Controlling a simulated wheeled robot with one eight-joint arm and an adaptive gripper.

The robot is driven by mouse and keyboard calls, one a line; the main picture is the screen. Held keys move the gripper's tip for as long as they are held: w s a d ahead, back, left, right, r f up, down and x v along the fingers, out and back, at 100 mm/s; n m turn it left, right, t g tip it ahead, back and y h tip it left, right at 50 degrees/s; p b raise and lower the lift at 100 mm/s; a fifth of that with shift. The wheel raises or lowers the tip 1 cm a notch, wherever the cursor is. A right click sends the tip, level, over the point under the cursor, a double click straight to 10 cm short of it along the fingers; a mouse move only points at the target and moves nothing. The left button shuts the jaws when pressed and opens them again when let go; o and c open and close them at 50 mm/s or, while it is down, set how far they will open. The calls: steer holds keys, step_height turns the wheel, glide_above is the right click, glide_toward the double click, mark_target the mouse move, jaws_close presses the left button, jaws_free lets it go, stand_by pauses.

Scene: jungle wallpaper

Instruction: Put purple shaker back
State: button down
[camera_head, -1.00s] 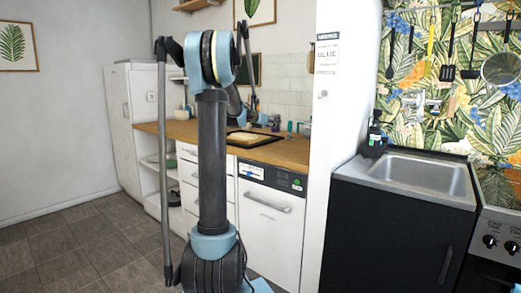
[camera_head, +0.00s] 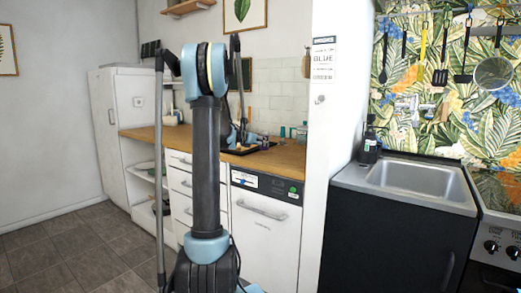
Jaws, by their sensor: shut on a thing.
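My gripper (camera_head: 247,138) shows small and partly hidden behind my own arm, low over the wooden counter at the tray. It is shut on a small purplish item, which looks like the purple shaker (camera_head: 265,143), at its right side. The item looks upright. At this size I cannot tell whether its base touches the counter or tray. The black-rimmed tray (camera_head: 242,151) lies on the counter under the gripper, partly covered by it.
The wooden counter (camera_head: 288,158) has several small bottles at its back right, by the white wall end (camera_head: 322,120). White drawers and a dishwasher (camera_head: 266,222) stand below. A sink (camera_head: 420,180) with a dark soap bottle (camera_head: 370,142) is at the right.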

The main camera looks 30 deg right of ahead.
steer(key=shift+f, duration=1.35)
steer(key=c, duration=1)
jaws_free()
steer(key=v, duration=1.2)
steer(key=shift+a, duration=0.15)
steer(key=s+a+f+m+g+y, duration=0.1)
steer(key=s+a+f+m+y, duration=0.3)
steer(key=s+a+f+m, duration=0.3)
steer(key=s+a+f+m+y, duration=0.5)
steer(key=s+a+f+m, duration=0.2)
steer(key=s+a, duration=1.1)
steer(key=s+a+f+m+g+y, duration=0.1)
steer(key=s+a+f+m+y, duration=0.3)
steer(key=s+a+f+m, duration=0.3)
steer(key=shift+s+a+f+m+g+y, duration=0.15)
steer(key=shift+s+a+f, duration=0.1)
steer(key=shift+s+a, duration=0.9)
steer(key=shift+s+a+f+m+g+y, duration=0.15)
steer(key=shift+s+a, duration=0.5)
steer(key=shift+a, duration=0.95)
steer(key=shift+s+a+f+y, duration=0.1)
steer(key=shift+s+a+f, duration=0.2)
steer(key=shift+s+a, duration=0.85)
